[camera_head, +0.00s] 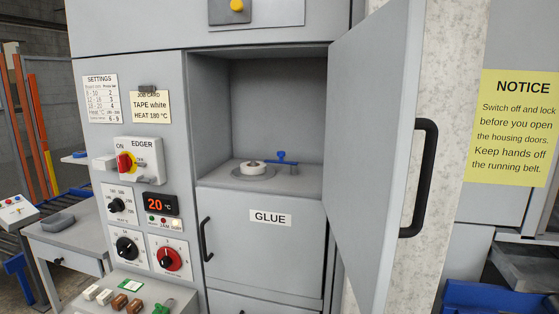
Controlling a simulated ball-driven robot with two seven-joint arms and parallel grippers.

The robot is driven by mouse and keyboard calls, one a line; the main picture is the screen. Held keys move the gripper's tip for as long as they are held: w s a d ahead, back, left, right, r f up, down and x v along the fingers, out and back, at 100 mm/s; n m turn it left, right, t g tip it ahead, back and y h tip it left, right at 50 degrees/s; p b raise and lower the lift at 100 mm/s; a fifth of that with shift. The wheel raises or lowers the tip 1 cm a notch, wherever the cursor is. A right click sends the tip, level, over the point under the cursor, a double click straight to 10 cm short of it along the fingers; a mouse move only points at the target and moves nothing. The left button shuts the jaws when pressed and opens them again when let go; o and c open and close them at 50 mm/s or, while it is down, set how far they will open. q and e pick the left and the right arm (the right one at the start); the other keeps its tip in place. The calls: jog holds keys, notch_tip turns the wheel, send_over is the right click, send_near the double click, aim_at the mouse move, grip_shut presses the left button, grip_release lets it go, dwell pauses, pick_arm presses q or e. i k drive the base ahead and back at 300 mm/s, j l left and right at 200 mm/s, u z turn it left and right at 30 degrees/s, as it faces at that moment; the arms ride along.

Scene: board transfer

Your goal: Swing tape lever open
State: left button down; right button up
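A blue lever (281,156) sits inside the open upper compartment of the grey machine, on a short post at the right of a round disc. This looks like the tape lever; it lies about level, with one end towards the tape roll. I cannot tell whether the lever touches the roll. The compartment's door (372,150) stands open to the right, with a black handle (419,178). Neither of my grippers is in view.
Left of the compartment are the red and yellow EDGER switch (126,163), a display reading 20 °C (161,204) and several knobs. A shut GLUE door (262,246) is below. The open door bounds the right side; the compartment's front is clear. A side table (75,240) stands at left.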

aim_at(281, 155)
jog(key=i+j, duration=0.15)
jog(key=j, duration=0.25)
jog(key=i+j, duration=0.2)
jog(key=j, duration=0.2)
jog(key=i+j, duration=0.15)
jog(key=j, duration=0.25)
jog(key=i+j, duration=0.15)
jog(key=j, duration=0.25)
jog(key=i+j, duration=0.15)
jog(key=j, duration=0.25)
jog(key=i+j, duration=0.2)
jog(key=j, duration=0.15)
jog(key=i+j+u, duration=0.1)
jog(key=j, duration=0.3)
jog(key=i, duration=0.05)
